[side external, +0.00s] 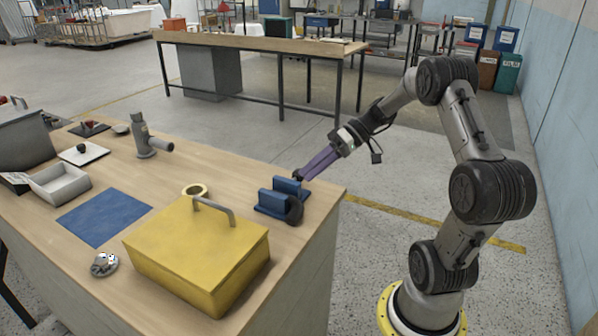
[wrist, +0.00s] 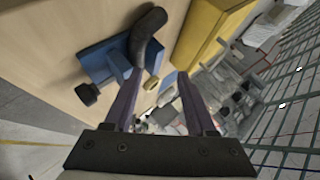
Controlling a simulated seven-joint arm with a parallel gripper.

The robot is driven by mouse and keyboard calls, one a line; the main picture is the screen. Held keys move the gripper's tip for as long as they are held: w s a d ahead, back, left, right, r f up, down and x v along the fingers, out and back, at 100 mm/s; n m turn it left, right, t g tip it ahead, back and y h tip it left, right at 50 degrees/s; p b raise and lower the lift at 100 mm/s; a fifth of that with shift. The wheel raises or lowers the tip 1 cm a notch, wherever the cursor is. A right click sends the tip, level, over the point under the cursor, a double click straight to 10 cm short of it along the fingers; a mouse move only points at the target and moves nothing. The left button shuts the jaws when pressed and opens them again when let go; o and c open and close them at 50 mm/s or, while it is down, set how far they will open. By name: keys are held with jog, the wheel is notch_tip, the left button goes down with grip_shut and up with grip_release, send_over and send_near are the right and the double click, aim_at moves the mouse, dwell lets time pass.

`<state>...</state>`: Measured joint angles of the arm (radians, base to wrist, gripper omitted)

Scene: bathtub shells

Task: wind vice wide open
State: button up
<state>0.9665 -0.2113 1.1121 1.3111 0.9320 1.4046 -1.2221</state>
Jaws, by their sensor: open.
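The blue vice (side external: 268,207) sits on the wooden bench near its right edge, with two upright jaws and a gap between them. It also shows at upper left in the wrist view (wrist: 96,64). A dark curved part (wrist: 148,36) stands at its side, and a black knob (wrist: 87,93) shows at its other end. My gripper (side external: 303,177) reaches down from the right with its purple fingers at the vice's far side. In the wrist view my gripper (wrist: 160,76) is open, with nothing seen held between the fingers. Whether a finger touches the vice is unclear.
A large yellow box (side external: 197,254) with a grey handle stands close in front of the vice. A blue mat (side external: 103,217), a grey tray (side external: 61,184) and a grey post fitting (side external: 148,140) are farther left.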

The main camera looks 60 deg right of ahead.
jog(key=d+r+g+h, duration=0.1)
jog(key=d+g+h, duration=0.1)
jog(key=d+g, duration=0.15)
notch_tip(320, 180, up, 5)
jog(key=n+g+h, duration=0.2)
jog(key=g+h, duration=0.2)
jog(key=h, duration=0.2)
send_over(299, 169)
jog(key=shift+t, duration=0.25)
jog(key=f, duration=1.2)
jog(key=shift+s+a+f, duration=0.1)
jog(key=shift+a+f, duration=0.15)
jog(key=shift+f, duration=0.05)
jog(key=c, duration=0.7)
jog(key=shift+d+h, duration=0.15)
jog(key=shift+h, duration=0.15)
grip_shut()
